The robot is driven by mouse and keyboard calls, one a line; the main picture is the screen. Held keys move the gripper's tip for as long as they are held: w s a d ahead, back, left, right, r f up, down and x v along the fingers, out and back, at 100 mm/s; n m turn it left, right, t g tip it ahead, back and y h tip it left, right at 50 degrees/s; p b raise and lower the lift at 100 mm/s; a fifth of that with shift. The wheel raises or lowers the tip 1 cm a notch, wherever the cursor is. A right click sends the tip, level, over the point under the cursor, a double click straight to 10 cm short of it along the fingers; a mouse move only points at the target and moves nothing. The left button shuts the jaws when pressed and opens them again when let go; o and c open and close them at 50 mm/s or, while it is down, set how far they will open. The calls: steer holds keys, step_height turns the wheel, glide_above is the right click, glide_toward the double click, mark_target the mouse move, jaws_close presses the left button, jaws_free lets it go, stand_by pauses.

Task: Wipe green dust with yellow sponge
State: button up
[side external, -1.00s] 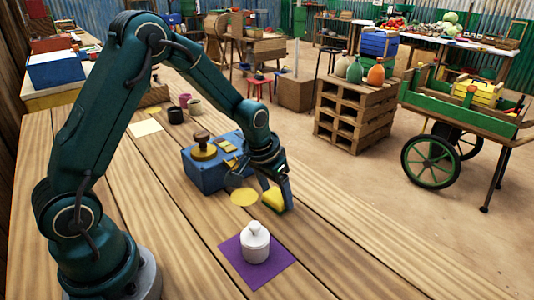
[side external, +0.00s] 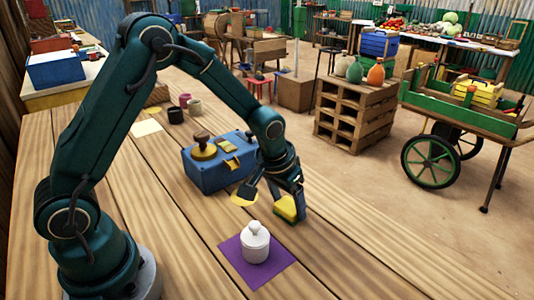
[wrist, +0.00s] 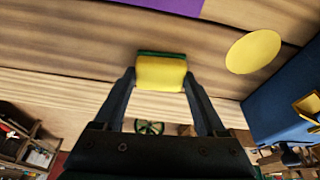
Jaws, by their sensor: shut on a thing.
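The yellow sponge (side external: 285,209) has a dark green layer along one side. My gripper (side external: 273,201) is shut on it, low over the wooden table beyond the purple mat. In the wrist view the sponge (wrist: 160,73) sits between the two fingertips (wrist: 159,80). I cannot tell whether it touches the table. I cannot make out any green dust on the table in either current view.
A white lidded jar (side external: 255,241) stands on the purple mat (side external: 235,261), close to the sponge. A blue box (side external: 210,178) with yellow parts is left of my gripper. A flat yellow disc (side external: 241,202) lies beside it, partly hidden by a finger. The near right tabletop looks clear.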

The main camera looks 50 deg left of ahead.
steer(key=shift+a, duration=3.9)
step_height(320, 180, up, 8)
steer(key=shift+d, duration=0.15)
